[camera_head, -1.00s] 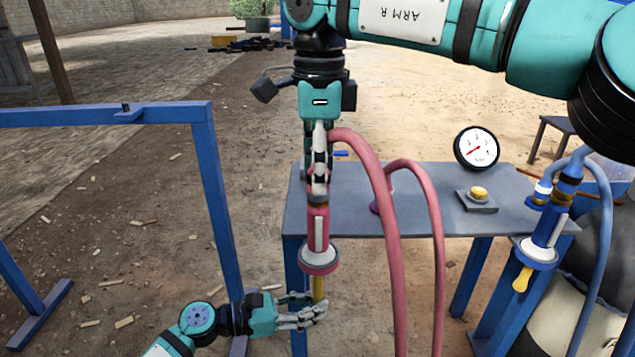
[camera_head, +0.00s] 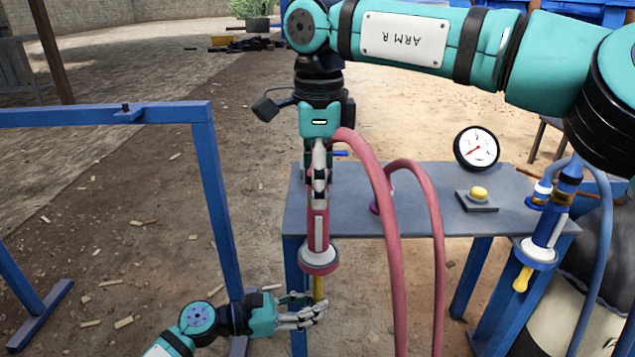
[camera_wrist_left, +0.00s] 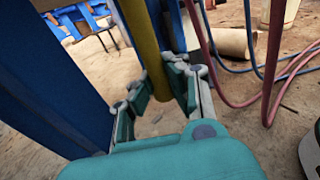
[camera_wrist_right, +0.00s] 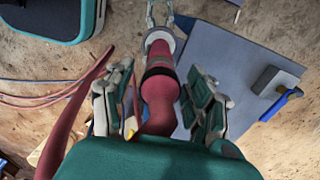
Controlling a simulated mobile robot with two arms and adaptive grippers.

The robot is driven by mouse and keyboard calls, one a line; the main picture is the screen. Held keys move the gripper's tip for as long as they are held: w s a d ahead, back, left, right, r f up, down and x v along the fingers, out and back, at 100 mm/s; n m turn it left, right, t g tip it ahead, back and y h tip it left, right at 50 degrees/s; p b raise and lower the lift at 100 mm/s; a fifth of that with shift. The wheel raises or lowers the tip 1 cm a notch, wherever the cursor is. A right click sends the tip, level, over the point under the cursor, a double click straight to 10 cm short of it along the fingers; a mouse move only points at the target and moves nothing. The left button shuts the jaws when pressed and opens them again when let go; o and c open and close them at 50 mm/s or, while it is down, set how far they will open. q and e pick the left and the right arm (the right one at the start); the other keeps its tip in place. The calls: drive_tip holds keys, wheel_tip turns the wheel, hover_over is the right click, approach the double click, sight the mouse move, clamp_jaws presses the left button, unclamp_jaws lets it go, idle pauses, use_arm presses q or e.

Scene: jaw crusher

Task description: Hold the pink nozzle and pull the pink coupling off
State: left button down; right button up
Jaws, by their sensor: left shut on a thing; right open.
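The pink nozzle (camera_head: 318,230) hangs upright at the table's front left edge, with a white collar and a yellow stem (camera_head: 318,288) below. My left gripper (camera_head: 310,312) is shut on the yellow stem; the stem also shows between its fingers in the left wrist view (camera_wrist_left: 146,42). The pink coupling (camera_wrist_right: 159,92) sits on top of the nozzle, past a dark ring, and a pink hose leads from that upper end. My right gripper (camera_head: 319,180) points down from above. Its open fingers stand on either side of the coupling, which they partly hide in the head view.
The grey table (camera_head: 440,215) carries a gauge (camera_head: 477,147) and a yellow button (camera_head: 478,194). Pink hoses (camera_head: 384,215) loop down just right of the nozzle. A blue nozzle (camera_head: 540,240) hangs at the right. A blue frame (camera_head: 212,180) stands on the left.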

idle(0.6)
clamp_jaws()
drive_tip(key=shift+r, duration=0.15)
drive_tip(key=shift+r, duration=2.9)
use_arm(q)
drive_tip(key=c, duration=1.3)
unclamp_jaws()
